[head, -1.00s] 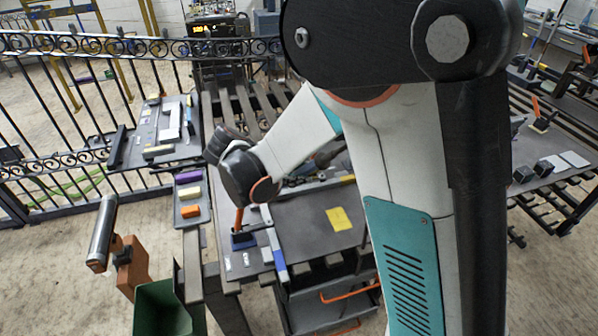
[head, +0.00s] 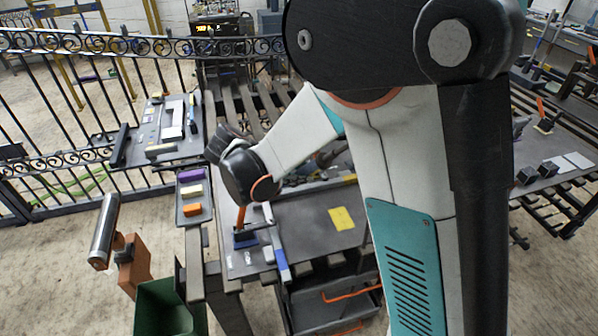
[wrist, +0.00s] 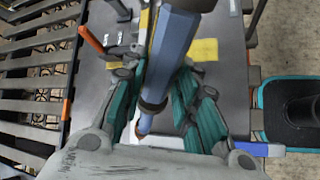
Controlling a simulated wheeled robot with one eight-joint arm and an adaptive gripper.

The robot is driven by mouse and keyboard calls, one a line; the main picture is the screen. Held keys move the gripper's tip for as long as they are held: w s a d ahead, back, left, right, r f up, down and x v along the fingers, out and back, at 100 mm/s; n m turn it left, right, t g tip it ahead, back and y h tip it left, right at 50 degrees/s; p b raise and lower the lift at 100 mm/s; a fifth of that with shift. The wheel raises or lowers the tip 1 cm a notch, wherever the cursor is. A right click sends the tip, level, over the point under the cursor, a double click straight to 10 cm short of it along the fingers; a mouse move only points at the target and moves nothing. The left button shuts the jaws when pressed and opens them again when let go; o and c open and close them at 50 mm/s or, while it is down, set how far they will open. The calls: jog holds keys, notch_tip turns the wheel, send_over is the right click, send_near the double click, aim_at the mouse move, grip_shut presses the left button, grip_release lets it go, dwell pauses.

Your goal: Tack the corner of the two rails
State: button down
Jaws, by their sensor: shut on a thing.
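In the wrist view my gripper (wrist: 157,102) has its teal fingers closed around a blue cylindrical tool (wrist: 174,50) with brown rings, whose narrow end points down toward the work. A pale rail with a blue end (wrist: 262,149) passes below the fingers, partly hidden by them. In the head view this blue-ended rail (head: 282,262) lies on the dark worktable (head: 305,235). A second, grey rail (head: 318,185) runs across behind it. My arm and fingers hide the corner, so I cannot tell whether the tool touches it.
An orange-handled blue block (head: 245,239) stands left of the blue-ended rail. A yellow sheet (head: 341,219) lies to its right. A tray with coloured blocks (head: 193,195) and a green bin (head: 165,308) are at the left. An iron fence (head: 70,130) stands behind.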

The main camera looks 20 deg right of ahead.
aim_at(320, 159)
jog(key=shift+w+a+f+b, duration=0.35)
jog(key=shift+f+b, duration=0.15)
jog(key=shift+b, duration=0.3)
dwell(0.9)
dwell(0.4)
jog(key=shift+s+d+r+p, duration=0.75)
jog(key=shift+r+p, duration=0.1)
jog(key=shift+r, duration=0.45)
jog(key=shift+s+d+r+p, duration=0.8)
jog(key=shift+r, duration=0.5)
jog(key=shift+s+d+r+p, duration=0.75)
jog(key=shift+r+p, duration=0.1)
jog(key=shift+r, duration=0.45)
